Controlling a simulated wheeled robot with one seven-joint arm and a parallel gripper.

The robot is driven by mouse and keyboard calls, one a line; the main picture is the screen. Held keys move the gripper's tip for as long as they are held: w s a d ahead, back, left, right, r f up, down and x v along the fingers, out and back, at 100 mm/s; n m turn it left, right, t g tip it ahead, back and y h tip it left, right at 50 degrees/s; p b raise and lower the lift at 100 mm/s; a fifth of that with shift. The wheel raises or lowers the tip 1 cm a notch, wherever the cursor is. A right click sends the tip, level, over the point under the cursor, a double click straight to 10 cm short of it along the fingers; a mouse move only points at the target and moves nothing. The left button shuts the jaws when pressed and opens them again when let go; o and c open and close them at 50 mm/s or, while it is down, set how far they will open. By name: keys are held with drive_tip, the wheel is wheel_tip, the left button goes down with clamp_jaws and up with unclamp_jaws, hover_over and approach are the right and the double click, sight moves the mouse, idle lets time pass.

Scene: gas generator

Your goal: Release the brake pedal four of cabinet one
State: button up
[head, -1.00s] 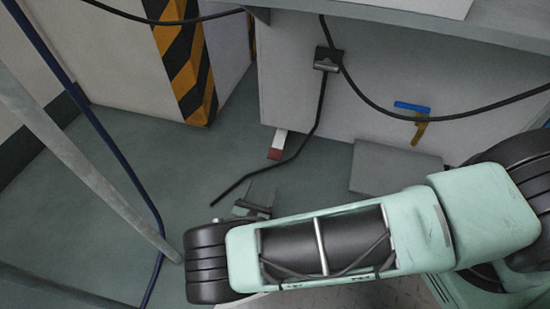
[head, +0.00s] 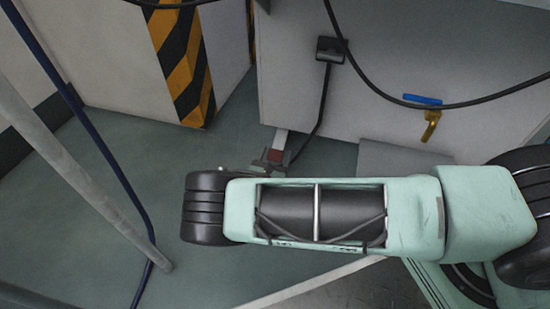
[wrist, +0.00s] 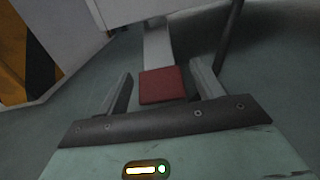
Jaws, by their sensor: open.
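The brake pedal is a pale metal bar with a red pad (wrist: 163,86) at its end, low at the cabinet's (head: 330,95) base. In the wrist view the red pad lies between the two fingers of my gripper (wrist: 163,92), with gaps on both sides. My gripper is open; I cannot tell whether the pad is at fingertip height. In the head view my gripper (head: 270,157) is at the red pad (head: 275,155), and my own arm hides the space in front of it. I cannot read any cabinet or pedal number.
A black cable hangs from a black socket (head: 330,50) just right of the pedal. A blue-handled brass valve (head: 430,120) is further right, above a grey block (head: 395,158). A striped post (head: 185,70) and a slanted grey pole (head: 85,150) stand left.

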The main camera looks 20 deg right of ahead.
drive_tip(key=c, duration=1.4)
drive_tip(key=r+p, duration=0.1)
drive_tip(key=p, duration=0.2)
drive_tip(key=shift+r+g, duration=0.2)
drive_tip(key=shift+g, duration=0.1)
drive_tip(key=r+p, duration=0.1)
drive_tip(key=p, duration=0.2)
drive_tip(key=r+g+y+p, duration=0.1)
drive_tip(key=p, duration=0.2)
drive_tip(key=r+g+y+p, duration=0.1)
drive_tip(key=p, duration=0.2)
drive_tip(key=shift+s+a+p, duration=0.15)
drive_tip(key=shift+s+p, duration=0.1)
drive_tip(key=shift+p, duration=0.15)
drive_tip(key=shift+r+p, duration=0.35)
drive_tip(key=shift+p, duration=0.45)
drive_tip(key=shift+w, duration=0.1)
drive_tip(key=o, duration=1.4)
drive_tip(key=shift+g, duration=0.3)
